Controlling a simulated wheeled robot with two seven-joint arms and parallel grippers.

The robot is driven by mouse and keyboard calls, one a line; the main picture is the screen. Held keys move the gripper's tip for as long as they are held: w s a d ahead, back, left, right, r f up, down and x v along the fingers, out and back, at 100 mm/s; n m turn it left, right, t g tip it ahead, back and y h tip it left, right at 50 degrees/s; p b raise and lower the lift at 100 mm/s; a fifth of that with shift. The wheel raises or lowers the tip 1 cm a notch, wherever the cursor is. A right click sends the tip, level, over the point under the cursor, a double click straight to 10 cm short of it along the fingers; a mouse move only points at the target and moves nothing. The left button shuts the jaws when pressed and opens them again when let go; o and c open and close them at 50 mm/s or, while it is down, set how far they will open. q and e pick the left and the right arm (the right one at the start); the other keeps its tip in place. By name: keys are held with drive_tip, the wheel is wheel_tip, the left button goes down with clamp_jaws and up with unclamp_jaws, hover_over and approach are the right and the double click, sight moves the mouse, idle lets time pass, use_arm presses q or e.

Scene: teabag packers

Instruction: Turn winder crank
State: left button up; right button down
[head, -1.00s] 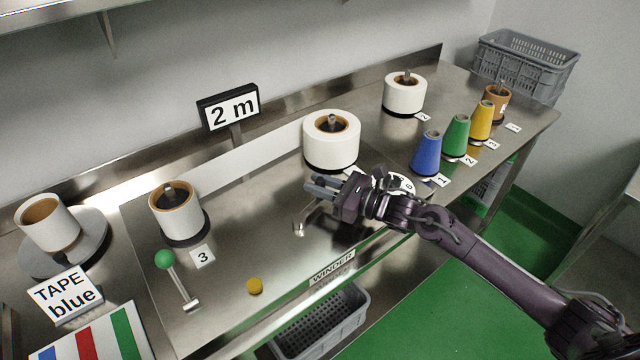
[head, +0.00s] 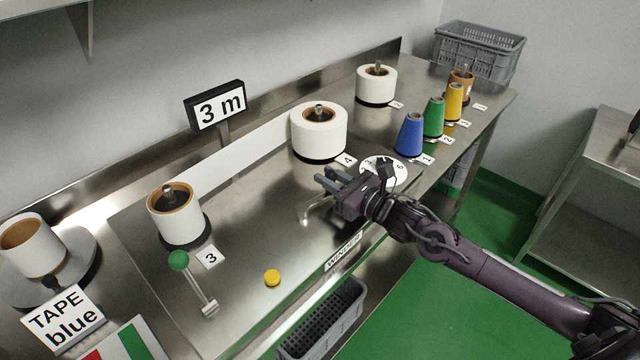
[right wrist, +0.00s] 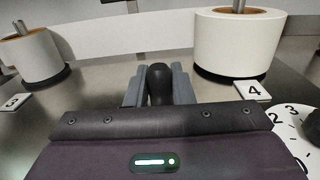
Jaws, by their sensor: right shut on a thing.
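My right gripper (head: 336,182) is over the steel winder top, in front of the large white roll at label 4. In the right wrist view its fingers (right wrist: 159,88) are shut on a black, round-topped crank handle (right wrist: 159,82). In the head view the fingers hide the handle, and a metal crank arm (head: 311,213) shows just below them. The WINDER label (head: 343,252) is on the front edge. A white strip runs between the roll at label 3 (head: 174,214) and the large roll (head: 319,132). My left gripper is out of view.
A green-knobbed lever (head: 179,260) and a yellow button (head: 272,277) are at the front left. A white numbered dial (head: 374,161) is just behind my right gripper. Blue (head: 409,135), green and yellow cones stand further right. A grey crate (head: 330,318) sits below the edge.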

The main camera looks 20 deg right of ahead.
drive_tip(key=shift+s+m+t+h, duration=0.4)
drive_tip(key=shift+s+m+h, duration=0.15)
drive_tip(key=shift+h, duration=0.25)
drive_tip(key=shift+f+m+h, duration=0.1)
drive_tip(key=shift+m+h, duration=0.15)
drive_tip(key=shift+h, duration=0.05)
drive_tip(key=shift+s+d+m+t+h+b, duration=0.15)
drive_tip(key=shift+s+m+t+h+b, duration=0.25)
drive_tip(key=shift+h, duration=0.4)
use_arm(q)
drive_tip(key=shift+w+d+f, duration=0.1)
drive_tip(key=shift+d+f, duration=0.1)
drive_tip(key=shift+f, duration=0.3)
use_arm(e)
drive_tip(key=shift+w, duration=0.1)
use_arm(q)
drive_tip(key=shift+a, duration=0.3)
use_arm(e)
drive_tip(key=c, duration=1.3)
unclamp_jaws()
